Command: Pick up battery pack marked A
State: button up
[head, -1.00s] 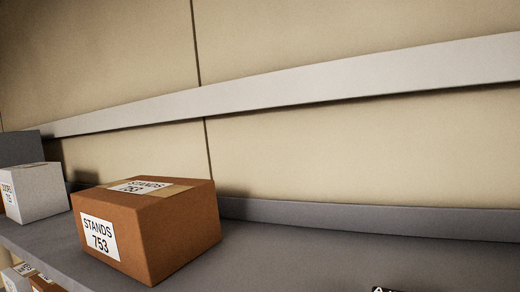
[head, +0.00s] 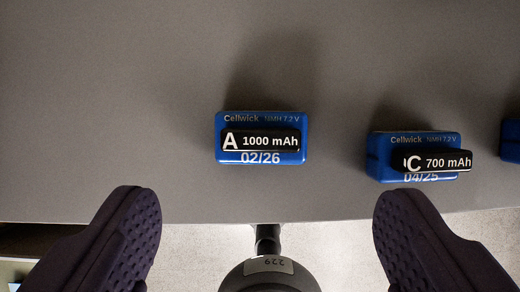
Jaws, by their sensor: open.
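The battery pack marked A (head: 262,156) is a blue block with a black label strip reading "A 1000 mAh" and "02/26" below it. It lies on the grey shelf surface in the middle of the head view. My gripper (head: 257,215) is open and empty, its two dark purple fingers wide apart at the bottom left and right. Pack A is ahead of the gap between the fingers, and neither finger touches it.
A second blue pack marked C (head: 414,172), 700 mAh, lies to the right of A, with a gap between them. Part of another blue pack (head: 511,140) shows at the right edge. The grey shelf (head: 110,100) is bare to the left; its front edge runs below the packs.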

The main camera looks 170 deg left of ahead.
aim_at(261, 141)
jog(key=x, duration=0.6)
jog(key=shift+w+a, duration=0.15)
jog(key=shift+w, duration=0.3)
jog(key=shift+f, duration=0.3)
jog(key=c, duration=1.2)
jog(key=shift+r, duration=0.1)
